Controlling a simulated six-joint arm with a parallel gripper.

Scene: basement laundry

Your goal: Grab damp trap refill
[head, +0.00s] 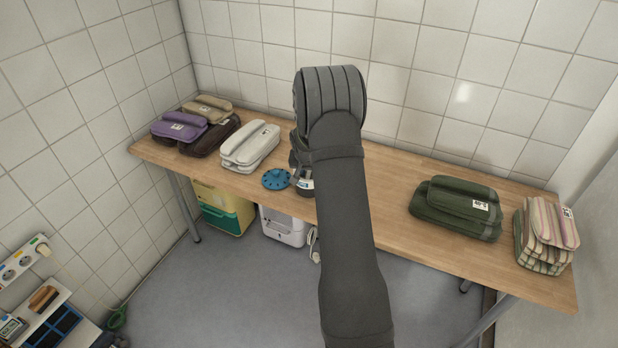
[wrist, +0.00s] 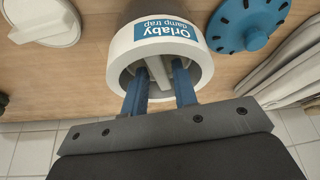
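The damp trap, a round white-rimmed container with a blue "Orlaby damp trap" label (wrist: 168,34), stands on the wooden table in the wrist view. Part of it shows beside my arm in the head view (head: 305,183). My gripper (wrist: 160,80) has its two blue fingers reaching into the container's open mouth, spaced apart. A narrow pale piece (wrist: 157,70) shows between them, possibly the refill; I cannot tell whether they touch it. In the head view my arm hides the fingers. A blue disc with holes (wrist: 243,22) lies beside the container, also in the head view (head: 276,179).
A white round piece with a raised grip (wrist: 45,20) lies on the container's other side. Folded pale (head: 250,145), purple (head: 179,127), green (head: 456,208) and striped (head: 547,237) textiles sit on the table (head: 385,225). Tabletop right of my arm is clear up to the green pile.

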